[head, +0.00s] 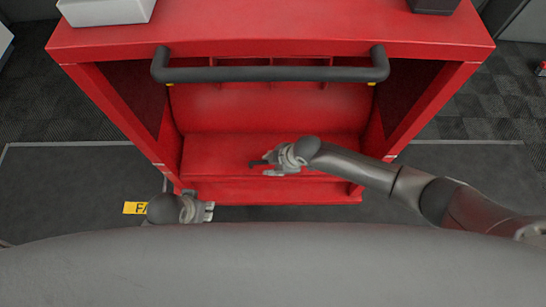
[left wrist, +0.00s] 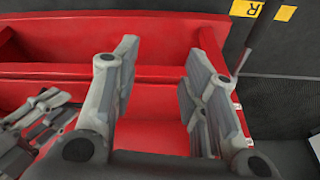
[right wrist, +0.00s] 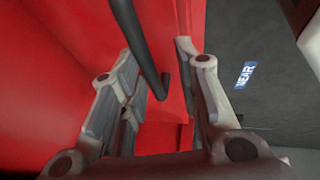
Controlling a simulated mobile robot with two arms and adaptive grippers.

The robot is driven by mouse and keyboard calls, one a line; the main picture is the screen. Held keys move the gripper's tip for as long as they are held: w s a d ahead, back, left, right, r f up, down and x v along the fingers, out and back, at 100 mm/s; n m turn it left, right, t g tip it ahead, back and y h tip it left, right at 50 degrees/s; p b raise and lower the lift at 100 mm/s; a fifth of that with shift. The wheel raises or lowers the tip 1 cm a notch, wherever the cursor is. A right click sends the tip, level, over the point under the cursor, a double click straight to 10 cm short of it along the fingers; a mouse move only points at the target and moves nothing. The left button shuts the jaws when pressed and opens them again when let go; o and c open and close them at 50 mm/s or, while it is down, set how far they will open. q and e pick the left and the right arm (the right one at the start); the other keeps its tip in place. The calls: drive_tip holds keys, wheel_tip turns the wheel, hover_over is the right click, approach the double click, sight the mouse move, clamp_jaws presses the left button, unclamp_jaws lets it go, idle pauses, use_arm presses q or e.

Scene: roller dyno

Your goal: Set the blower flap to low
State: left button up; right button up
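A red blower housing or cart (head: 270,115) fills the middle of the head view, with a dark U-shaped bar (head: 270,74) across its upper front. I cannot clearly identify the flap or its setting. My right gripper (head: 266,168) is over the low red ledge (head: 215,160), below the bar. In the right wrist view its fingers are apart, and a dark rod (right wrist: 141,45) shows between them; I cannot tell whether they touch it. My left gripper (head: 209,212) is low at the front left of the red body. Its fingers are apart and empty in the left wrist view (left wrist: 158,70).
A yellow floor label (head: 135,208) lies left of my left gripper, and a blue NEAR label (right wrist: 245,75) shows on the floor in the right wrist view. A white box (head: 105,10) and a dark box (head: 433,5) stand on top. Grey floor is open on both sides.

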use_arm(q)
drive_tip(key=shift+s+f, duration=0.1)
drive_tip(key=shift+f, duration=0.05)
use_arm(e)
drive_tip(key=shift+o, duration=0.4)
drive_tip(key=shift+s+f, duration=0.2)
drive_tip(key=shift+d+r, duration=0.1)
drive_tip(key=shift+r, duration=0.15)
use_arm(q)
drive_tip(key=shift+f, duration=0.5)
use_arm(e)
drive_tip(key=v, duration=1.1)
drive_tip(key=shift+r, duration=0.35)
use_arm(q)
drive_tip(key=shift+r, duration=0.6)
